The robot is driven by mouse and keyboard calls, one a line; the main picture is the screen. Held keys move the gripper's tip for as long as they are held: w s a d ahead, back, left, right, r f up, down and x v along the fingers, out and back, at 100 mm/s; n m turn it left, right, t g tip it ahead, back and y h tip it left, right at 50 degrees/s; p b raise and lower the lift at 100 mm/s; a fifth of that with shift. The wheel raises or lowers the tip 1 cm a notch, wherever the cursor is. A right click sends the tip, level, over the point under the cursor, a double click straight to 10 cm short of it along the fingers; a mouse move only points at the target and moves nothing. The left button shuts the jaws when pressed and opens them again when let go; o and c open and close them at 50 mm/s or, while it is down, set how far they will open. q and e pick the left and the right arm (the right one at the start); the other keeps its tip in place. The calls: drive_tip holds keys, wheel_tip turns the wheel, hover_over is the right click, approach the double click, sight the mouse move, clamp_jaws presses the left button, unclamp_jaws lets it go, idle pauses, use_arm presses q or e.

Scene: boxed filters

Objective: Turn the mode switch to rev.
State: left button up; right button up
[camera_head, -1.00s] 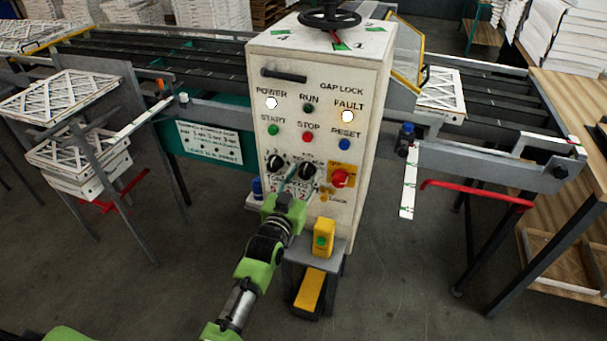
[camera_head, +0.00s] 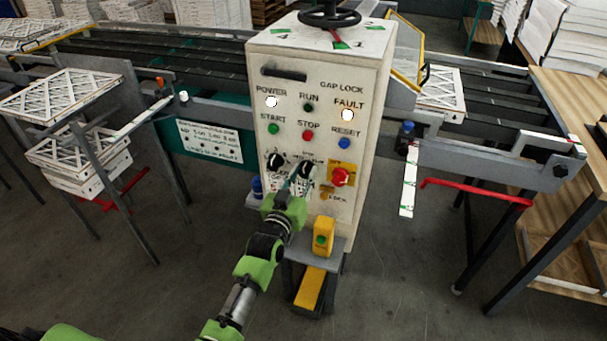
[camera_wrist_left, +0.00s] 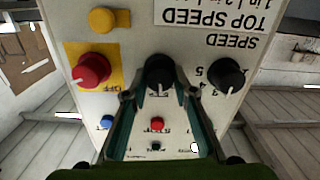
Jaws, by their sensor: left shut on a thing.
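The mode switch is the right one of two black knobs low on the white control cabinet's front, and it shows in the head view (camera_head: 305,167). In the left wrist view, which is upside down, the mode switch (camera_wrist_left: 158,71) is the middle knob, its white mark on the side toward the buttons. My left gripper (camera_head: 296,181) reaches the panel from below. Its dark fingers are shut on the mode switch, one on each side, in the left wrist view (camera_wrist_left: 157,82). The lettering around the switch is hidden or too small to read. My right gripper is not in view.
The black speed knob (camera_wrist_left: 226,74) sits close beside the mode switch. On the other side is the red rotary switch (camera_wrist_left: 92,68) on its yellow plate. Push buttons and lit lamps are above. A yellow pedestal box (camera_head: 323,238) stands in front of the cabinet (camera_head: 352,213).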

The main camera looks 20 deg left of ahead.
use_arm(q)
drive_tip(key=n, duration=0.4)
drive_tip(key=shift+a+n, duration=0.1)
drive_tip(key=shift+n, duration=0.3)
drive_tip(key=shift+f+n, duration=0.1)
drive_tip(key=shift+n, duration=1.2)
drive_tip(key=o, duration=1.1)
drive_tip(key=s, duration=1.2)
drive_tip(key=shift+a, duration=0.2)
